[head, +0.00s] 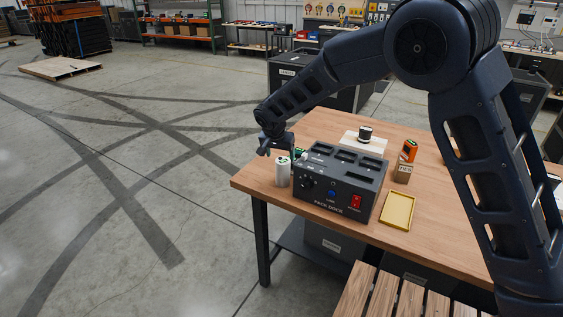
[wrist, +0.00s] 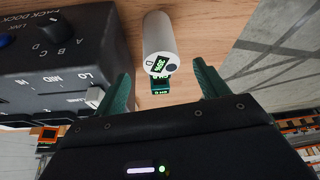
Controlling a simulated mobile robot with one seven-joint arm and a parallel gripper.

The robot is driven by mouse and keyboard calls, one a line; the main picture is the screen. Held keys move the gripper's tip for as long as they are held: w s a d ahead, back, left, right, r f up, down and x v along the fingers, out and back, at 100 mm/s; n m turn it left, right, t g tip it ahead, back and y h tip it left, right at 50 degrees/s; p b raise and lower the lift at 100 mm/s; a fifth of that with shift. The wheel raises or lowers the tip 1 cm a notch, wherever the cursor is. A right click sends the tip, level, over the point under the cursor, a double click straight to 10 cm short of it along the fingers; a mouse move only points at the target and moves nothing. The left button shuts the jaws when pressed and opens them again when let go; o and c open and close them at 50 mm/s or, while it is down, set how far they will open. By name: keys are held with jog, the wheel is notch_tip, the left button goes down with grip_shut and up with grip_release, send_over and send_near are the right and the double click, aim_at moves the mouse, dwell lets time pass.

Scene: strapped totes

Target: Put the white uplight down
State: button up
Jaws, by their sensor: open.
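The white uplight (head: 283,172) is a white cylinder standing upright on the wooden table (head: 262,180), near its left corner and beside the dark pack dock (head: 340,180). In the wrist view the white uplight (wrist: 160,38) shows a small green-lit display on its end. My gripper (head: 277,145) is just above and behind it in the head view. In the wrist view my gripper (wrist: 163,72) is open, with a green finger to each side of the uplight's near end and visible gaps. Nothing is held.
The dock's knob and switch side is close to one finger in the wrist view. A yellow tray (head: 398,210), an orange can (head: 409,150), a cardboard box (head: 402,172) and a black cylinder on a white pad (head: 365,134) are also on the table.

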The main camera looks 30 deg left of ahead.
jog(key=shift+v, duration=1.5)
jog(key=shift+m+g, duration=0.3)
jog(key=w+d+r, duration=0.1)
jog(key=w+d, duration=0.1)
jog(key=d, duration=0.1)
jog(key=w+d+r, duration=0.2)
jog(key=d, duration=0.1)
jog(key=w+d+r, duration=0.2)
jog(key=w+d, duration=0.1)
jog(key=shift+w, duration=0.1)
jog(key=w+d+r, duration=0.2)
jog(key=d+r, duration=0.3)
jog(key=d, duration=0.9)
jog(key=w+d+r+m, duration=0.1)
jog(key=d+r, duration=0.3)
jog(key=d, duration=1)
jog(key=w+d+r, duration=0.2)
jog(key=d+r, duration=0.3)
jog(key=d, duration=0.8)
jog(key=s+d+f, duration=0.2)
jog(key=s+d, duration=1.6)
jog(key=d, duration=0.3)
jog(key=shift+s+d+m+h, duration=0.3)
jog(key=shift+s+h, duration=0.1)
jog(key=shift+f, duration=0.1)
